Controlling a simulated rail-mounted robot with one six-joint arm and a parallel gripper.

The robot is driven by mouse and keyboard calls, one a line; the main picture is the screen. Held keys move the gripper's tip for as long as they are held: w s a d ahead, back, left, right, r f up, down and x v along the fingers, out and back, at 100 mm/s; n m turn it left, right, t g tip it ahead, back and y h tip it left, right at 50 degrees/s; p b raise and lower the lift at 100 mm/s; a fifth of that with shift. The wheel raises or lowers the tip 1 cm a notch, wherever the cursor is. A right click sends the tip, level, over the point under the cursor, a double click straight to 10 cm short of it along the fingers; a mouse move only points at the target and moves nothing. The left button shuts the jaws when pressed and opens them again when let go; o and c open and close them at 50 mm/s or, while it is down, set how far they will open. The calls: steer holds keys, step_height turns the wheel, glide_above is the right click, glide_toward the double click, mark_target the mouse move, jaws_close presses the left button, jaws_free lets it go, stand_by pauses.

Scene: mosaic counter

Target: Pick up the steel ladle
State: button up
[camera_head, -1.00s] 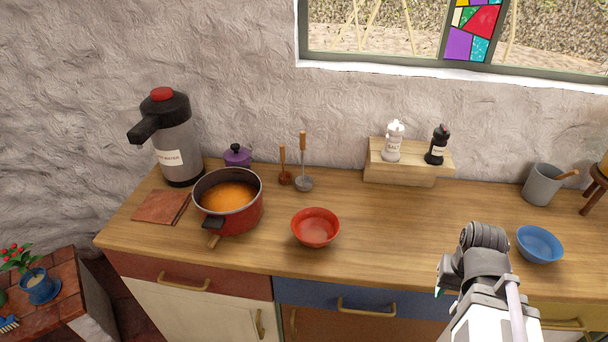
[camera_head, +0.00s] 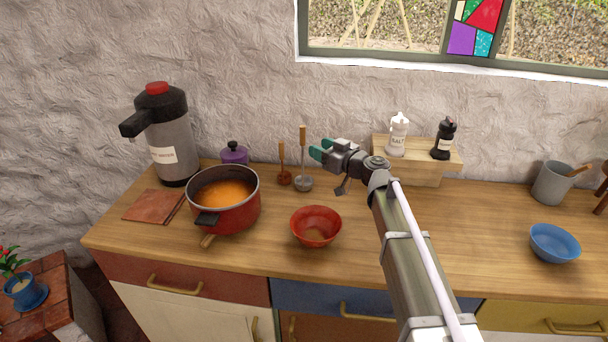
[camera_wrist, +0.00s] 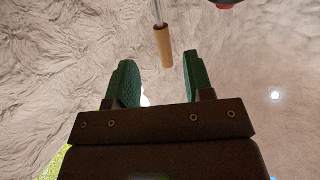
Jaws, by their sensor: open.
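The steel ladle (camera_head: 304,182) stands upright at the back of the counter, its grey bowl at the bottom and its wooden handle up. A similar utensil with a reddish-brown bowl (camera_head: 284,178) stands just left of it. My gripper (camera_head: 320,150) is open and empty, a little right of the steel ladle's handle and apart from it. In the wrist view, a wooden handle on a metal shaft (camera_wrist: 164,46) shows ahead of the green fingers (camera_wrist: 160,80), roughly between them in the picture. It looks like the steel ladle's handle.
A red pot of orange soup (camera_head: 224,200) and a purple lidded pot (camera_head: 234,153) stand to the left. A red bowl (camera_head: 316,227) sits in front. A wooden riser (camera_head: 418,171) with salt and pepper shakers is to the right. The rough wall is close behind.

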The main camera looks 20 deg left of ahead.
steer(key=x, duration=0.9)
steer(key=shift+s, duration=0.15)
jaws_close()
